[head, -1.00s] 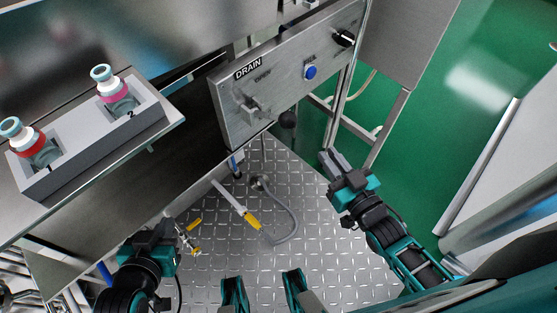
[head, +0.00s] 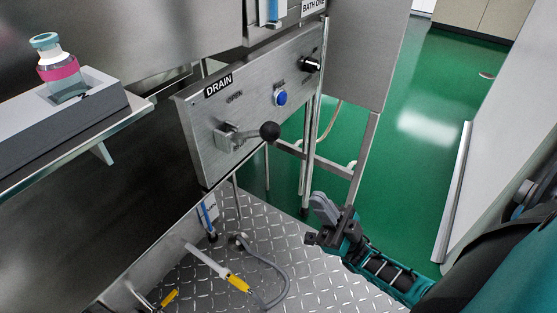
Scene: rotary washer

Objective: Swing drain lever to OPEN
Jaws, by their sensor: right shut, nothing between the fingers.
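The drain lever (head: 245,134) sticks out from a square metal mount on the steel panel (head: 205,150) marked DRAIN. Its black ball knob (head: 269,131) points right in the picture. A faint marking, seemingly OPEN (head: 235,97), is above the lever mount. My right gripper (head: 324,208) is below and to the right of the knob, apart from the lever and panel. It is shut and empty, its fingers pointing up and left. My left gripper is out of view.
A blue button (head: 281,98) and a black rotary knob (head: 311,64) are on the panel's right part. A bottle (head: 60,75) stands in a grey holder at left. A hose (head: 275,275) lies on the plate floor (head: 325,285). A metal frame leg (head: 362,160) rises beside my right gripper.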

